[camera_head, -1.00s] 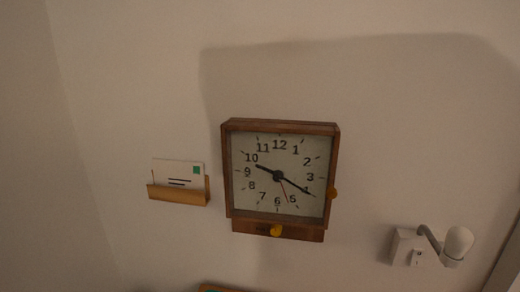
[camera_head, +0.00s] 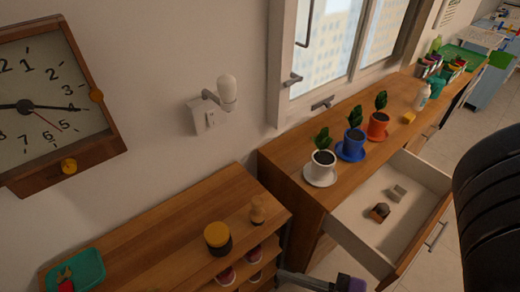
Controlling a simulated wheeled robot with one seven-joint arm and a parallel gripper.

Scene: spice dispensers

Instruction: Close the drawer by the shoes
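An open drawer (camera_head: 355,222) with a white inside juts out of the wooden cabinet (camera_head: 277,172) on the right side of the view. Its wooden front with a metal handle (camera_head: 437,234) is pulled well away from the cabinet. Two small objects lie in it, a brown one (camera_head: 380,211) and a grey one (camera_head: 397,192). Reddish shoes (camera_head: 226,276) sit on the shelf of a lower wooden rack (camera_head: 150,232), left of the drawer. My gripper cannot be made out. A large dark ribbed shape at the right edge hides the area beyond the drawer front.
Three potted plants, white (camera_head: 321,168), blue (camera_head: 352,144) and orange (camera_head: 378,125), stand on the cabinet top. A jar (camera_head: 217,238) and a green tray (camera_head: 76,274) are on the rack. A grey rod with a purple end (camera_head: 318,284) shows at the bottom. Floor shows at right.

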